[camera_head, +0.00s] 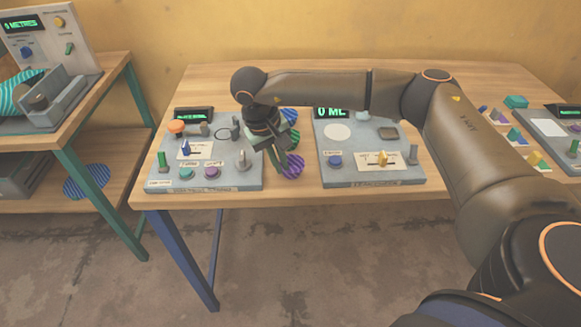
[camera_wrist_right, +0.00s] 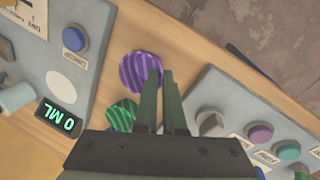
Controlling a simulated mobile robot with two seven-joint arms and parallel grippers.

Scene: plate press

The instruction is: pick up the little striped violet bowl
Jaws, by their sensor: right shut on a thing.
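The little striped violet bowl (camera_head: 294,168) is near the front of the table between two grey panels. In the right wrist view it shows (camera_wrist_right: 137,72) at the fingertips. My right gripper (camera_head: 282,163) reaches down from above and is shut on the bowl's rim; its fingers also show in the wrist view (camera_wrist_right: 160,76). I cannot tell whether the bowl touches the table. The fingers hide a little of its edge. My left gripper is not in view.
A green striped bowl (camera_wrist_right: 121,115) and a blue striped bowl (camera_head: 289,115) are behind the violet one. A left panel (camera_head: 215,183) and a right panel (camera_head: 370,178) with knobs and levers flank the narrow gap. The table's front edge is close.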

